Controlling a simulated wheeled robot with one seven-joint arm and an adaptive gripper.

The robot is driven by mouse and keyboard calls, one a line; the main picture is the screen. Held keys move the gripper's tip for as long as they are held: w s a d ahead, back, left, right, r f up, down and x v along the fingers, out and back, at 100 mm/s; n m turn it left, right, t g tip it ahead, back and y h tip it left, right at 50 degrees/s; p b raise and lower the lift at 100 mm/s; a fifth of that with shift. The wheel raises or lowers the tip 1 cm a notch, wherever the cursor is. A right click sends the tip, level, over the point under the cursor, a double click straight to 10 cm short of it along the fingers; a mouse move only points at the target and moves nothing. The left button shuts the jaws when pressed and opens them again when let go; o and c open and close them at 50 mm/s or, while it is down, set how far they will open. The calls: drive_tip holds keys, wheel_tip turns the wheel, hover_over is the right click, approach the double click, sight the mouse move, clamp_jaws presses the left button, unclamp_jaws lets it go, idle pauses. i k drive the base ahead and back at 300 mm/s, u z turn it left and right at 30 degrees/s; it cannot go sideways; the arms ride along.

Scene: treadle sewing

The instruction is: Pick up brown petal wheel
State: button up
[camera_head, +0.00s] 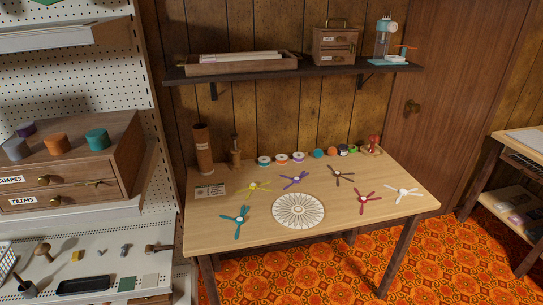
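The brown petal wheel (342,175) lies flat at the back right of the wooden table (270,240). It has several thin dark brown petals spread around a small hub. Nothing covers it, and bare table top surrounds it. My gripper is not in view.
Near it lie purple (295,179), yellow (256,187), teal (234,220), crimson (369,200) and white (403,194) petal wheels. A round white doily (297,210) is at the middle front. Several spools and small items line the back edge. A loaded shelf (300,74) overhangs the back.

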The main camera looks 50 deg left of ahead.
sight(337, 174)
drive_tip(key=u, duration=1.4)
